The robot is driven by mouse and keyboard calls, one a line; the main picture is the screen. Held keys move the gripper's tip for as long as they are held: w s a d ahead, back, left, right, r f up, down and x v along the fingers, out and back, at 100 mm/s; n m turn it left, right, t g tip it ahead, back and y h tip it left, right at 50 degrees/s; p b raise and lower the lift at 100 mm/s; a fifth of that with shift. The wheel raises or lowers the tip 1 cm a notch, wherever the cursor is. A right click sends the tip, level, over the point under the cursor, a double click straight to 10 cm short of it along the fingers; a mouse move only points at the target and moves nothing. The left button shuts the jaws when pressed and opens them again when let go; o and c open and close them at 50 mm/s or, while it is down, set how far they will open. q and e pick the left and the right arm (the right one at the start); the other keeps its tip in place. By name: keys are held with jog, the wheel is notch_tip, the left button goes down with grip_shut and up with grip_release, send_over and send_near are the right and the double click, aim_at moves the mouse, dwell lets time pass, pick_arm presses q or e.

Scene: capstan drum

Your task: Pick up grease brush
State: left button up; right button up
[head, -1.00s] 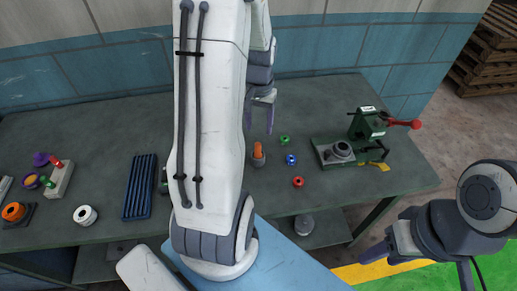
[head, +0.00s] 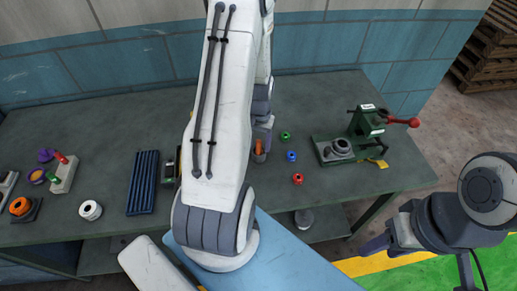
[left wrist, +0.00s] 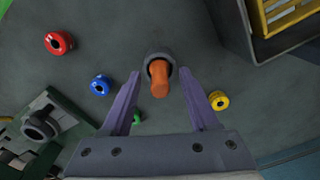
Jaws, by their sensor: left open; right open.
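The grease brush appears to be the orange-handled piece (left wrist: 160,80) standing in a dark grey cup (left wrist: 158,58) on the bench. Only its handle shows; any bristles are hidden in the cup. In the head view the orange handle (head: 259,148) is partly covered by my gripper. My left gripper (left wrist: 161,76) is open, with one purple-grey finger on each side of the handle in the wrist view. It shows just above the handle in the head view (head: 262,130), and contact cannot be told. My right gripper (head: 376,246) is open and empty, off the bench's front right.
Green (head: 285,135), blue (head: 291,156) and red (head: 298,179) rings lie right of the cup. A green press with a red handle (head: 365,135) stands further right. A ribbed blue tray (head: 143,182) lies left of my arm.

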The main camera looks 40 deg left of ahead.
pick_arm(q)
grip_shut()
jog(key=shift+r, duration=0.15)
jog(key=shift+r, duration=0.6)
notch_tip(320, 180, up, 2)
jog(key=shift+w+r+b, duration=0.1)
jog(key=shift+r+b, duration=0.15)
jog(key=shift+b, duration=0.3)
jog(key=s+d+r+b, duration=0.2)
jog(key=d+r, duration=0.5)
jog(key=d, duration=0.4)
jog(key=shift+s+d, duration=0.25)
